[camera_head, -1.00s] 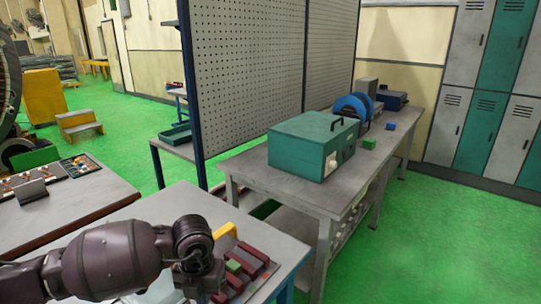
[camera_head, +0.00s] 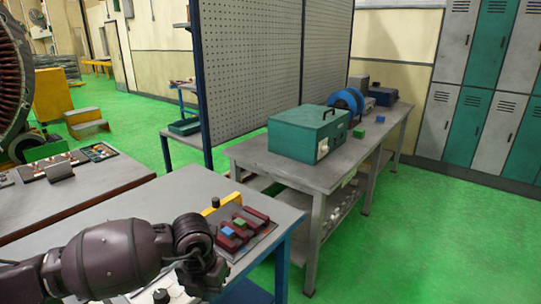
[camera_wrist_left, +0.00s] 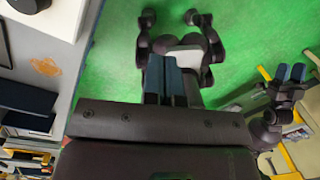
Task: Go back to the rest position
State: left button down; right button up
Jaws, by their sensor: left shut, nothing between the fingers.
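My left gripper (camera_head: 205,278) hangs at the end of the dark left arm, low in the head view, at the front edge of the near grey table (camera_head: 130,215). In the left wrist view its blue-grey fingers (camera_wrist_left: 172,78) are together with nothing between them, above green floor. A second gripper-like part with two blue tips (camera_wrist_left: 291,73) shows at the right of that view, apart from the left fingers. It may be my right gripper; its opening is unclear. The right gripper does not show in the head view.
A tray with dark red holders (camera_head: 242,232) and coloured blocks lies on the near table's right side, beside a yellow piece (camera_head: 222,204). A long workbench (camera_head: 255,158) with a teal box (camera_head: 308,133) stands behind. Green floor (camera_head: 420,215) is clear at right.

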pick_arm(q)
jog(key=d+r+m+g+h, duration=0.1)
jog(key=d+r+m+h, duration=0.1)
jog(key=d+r+h, duration=1.05)
jog(key=w+r+n+t+h, duration=0.4)
jog(key=r+n+t+h, duration=0.2)
jog(key=n+t, duration=0.5)
jog(key=a+f+n+t+y, duration=0.7)
jog(key=a+f+n+y, duration=0.8)
jog(key=n, duration=0.6)
jog(key=s+a+f+n+g+y, duration=0.2)
jog(key=s+a+f, duration=0.4)
jog(key=s+f, duration=0.4)
jog(key=s+a+f+n+g+y, duration=0.2)
jog(key=s+a+f+n, duration=0.3)
jog(key=s+f, duration=0.5)
jog(key=shift+s+a+f+n+g, duration=0.15)
jog(key=shift+s+a+n+g, duration=0.2)
jog(key=shift+s+g, duration=0.35)
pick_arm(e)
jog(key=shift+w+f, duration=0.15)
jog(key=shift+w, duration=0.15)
